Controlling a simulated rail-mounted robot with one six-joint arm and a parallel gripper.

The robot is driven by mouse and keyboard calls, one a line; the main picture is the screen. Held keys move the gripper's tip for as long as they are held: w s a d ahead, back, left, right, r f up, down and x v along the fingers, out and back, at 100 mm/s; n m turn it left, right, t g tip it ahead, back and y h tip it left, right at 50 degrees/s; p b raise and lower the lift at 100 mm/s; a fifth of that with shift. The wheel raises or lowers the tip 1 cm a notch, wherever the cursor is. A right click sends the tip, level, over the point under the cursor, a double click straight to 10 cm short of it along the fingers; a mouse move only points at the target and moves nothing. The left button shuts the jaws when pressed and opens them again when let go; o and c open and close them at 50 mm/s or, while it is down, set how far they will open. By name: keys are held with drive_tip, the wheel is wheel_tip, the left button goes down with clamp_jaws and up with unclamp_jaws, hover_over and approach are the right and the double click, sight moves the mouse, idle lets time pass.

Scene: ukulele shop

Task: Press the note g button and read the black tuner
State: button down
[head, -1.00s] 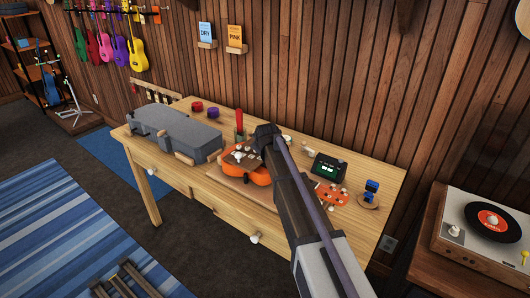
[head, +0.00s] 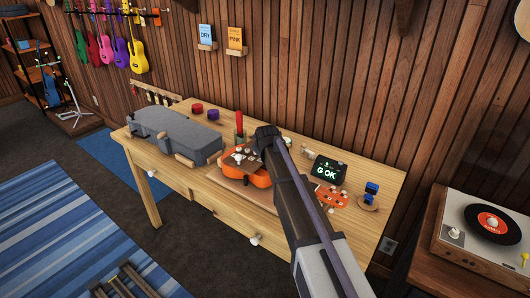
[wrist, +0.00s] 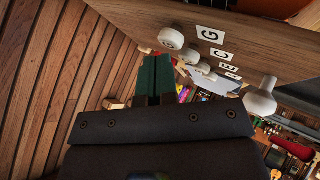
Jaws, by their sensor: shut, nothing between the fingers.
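The black tuner (head: 326,170) stands at the right of the workbench, and its screen reads "G OK" in pale green-white letters. In the wrist view, a wooden panel carries a row of white round buttons with letter labels. The note g button (wrist: 171,38) is the nearest of the row, beside the G label (wrist: 211,34). My gripper (wrist: 156,60) is shut and empty, its green fingers together, with the tips close to the g button. I cannot tell whether they touch it. In the head view my arm hides the fingers and most of the button panel.
A grey case (head: 175,135) lies at the left. A blue object (head: 371,188) stands near the right edge. A record player (head: 485,225) is farther right.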

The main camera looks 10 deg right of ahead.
drive_tip(key=shift+r+p, duration=0.3)
drive_tip(key=shift+r, duration=0.25)
wheel_tip(320, 180, up, 5)
drive_tip(key=p, duration=0.5)
drive_tip(key=shift+r, duration=0.1)
drive_tip(key=s+f+m+g, duration=0.2)
drive_tip(key=s+m+g, duration=0.2)
drive_tip(key=s, duration=1.6)
drive_tip(key=s+f+m+g, duration=0.3)
drive_tip(key=s+m+g, duration=0.1)
drive_tip(key=s, duration=1.5)
drive_tip(key=shift+s+d+f+g+y, duration=0.25)
drive_tip(key=shift+s+g+y, duration=0.15)
drive_tip(key=shift+g, duration=0.2)
